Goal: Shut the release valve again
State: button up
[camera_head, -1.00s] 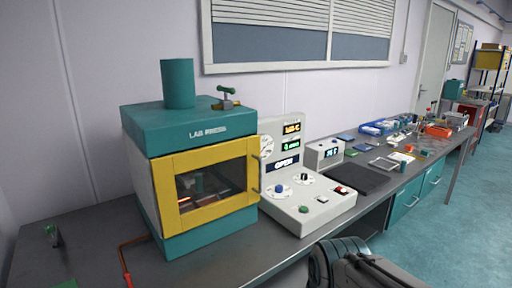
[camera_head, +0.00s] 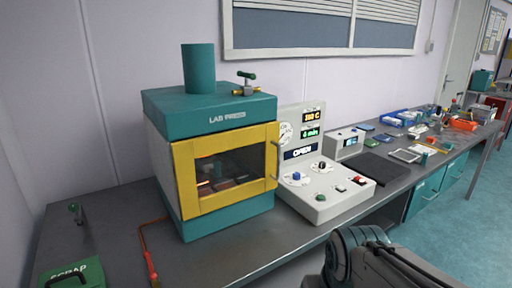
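The teal lab press (camera_head: 215,165) stands on the bench, with its yellow-framed door shut across the front. On its top is a small brass valve with a green handle (camera_head: 246,84), which I take to be the release valve; its exact setting is too small to tell. The control box (camera_head: 322,180) to the right of the press has a screen reading OPEN (camera_head: 300,152). Part of my dark arm shows at the bottom right. My gripper is out of view.
A green-handled fitting (camera_head: 75,212) and a copper pipe with a red end (camera_head: 150,262) are at the bench's left. A green SCRAP box (camera_head: 72,274) is front left. A dark plate (camera_head: 374,168) and several small items lie to the right.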

aim_at(153, 275)
jog(key=u, duration=1.3)
jog(key=k, duration=0.5)
jog(key=z, duration=0.6)
jog(key=i, duration=0.8)
jog(key=u, duration=0.9)
